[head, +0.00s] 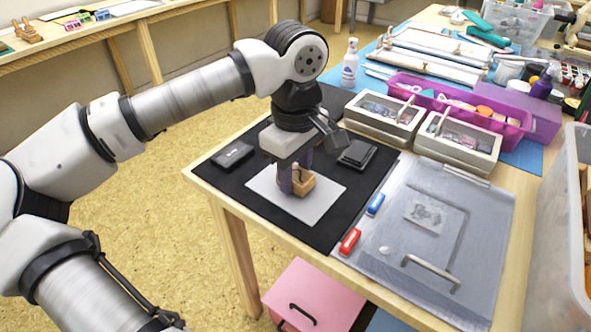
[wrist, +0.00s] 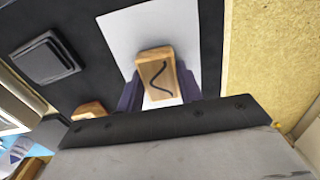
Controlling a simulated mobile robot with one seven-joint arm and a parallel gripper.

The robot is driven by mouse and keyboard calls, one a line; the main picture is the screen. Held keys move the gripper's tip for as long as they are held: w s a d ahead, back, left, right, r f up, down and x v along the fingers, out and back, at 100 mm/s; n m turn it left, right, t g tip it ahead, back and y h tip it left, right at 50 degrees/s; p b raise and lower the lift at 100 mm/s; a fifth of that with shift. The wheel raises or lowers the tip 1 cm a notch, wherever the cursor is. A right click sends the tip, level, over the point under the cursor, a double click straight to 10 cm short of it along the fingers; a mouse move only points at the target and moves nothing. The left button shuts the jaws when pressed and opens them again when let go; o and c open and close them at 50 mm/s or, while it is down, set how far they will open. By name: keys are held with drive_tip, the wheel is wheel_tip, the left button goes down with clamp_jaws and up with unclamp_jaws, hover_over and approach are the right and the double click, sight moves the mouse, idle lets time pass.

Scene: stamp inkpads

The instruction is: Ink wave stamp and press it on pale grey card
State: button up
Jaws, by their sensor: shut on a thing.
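The wave stamp is a light wooden block with a dark wavy line on its top face; it is in the wrist view (wrist: 157,77) and the head view (head: 307,184). My gripper (head: 295,185) is shut on it, with dark purple fingers on either side in the wrist view (wrist: 156,92). The pale grey card (head: 325,198) lies below the stamp on a black mat (head: 365,190). I cannot tell whether the stamp touches the card. One black inkpad (head: 356,153) lies right of the card, and a second black pad (head: 232,154) lies to its left.
A metal-grey board (head: 400,240) with a handle (head: 431,273), a blue block (head: 375,204) and a red block (head: 350,241) lie to the right. Lidded boxes (head: 457,143) stand behind. The table's left edge is close.

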drive_tip(key=shift+r, duration=0.4)
drive_tip(key=shift+r+p, duration=2.05)
drive_tip(key=shift+r, duration=0.7)
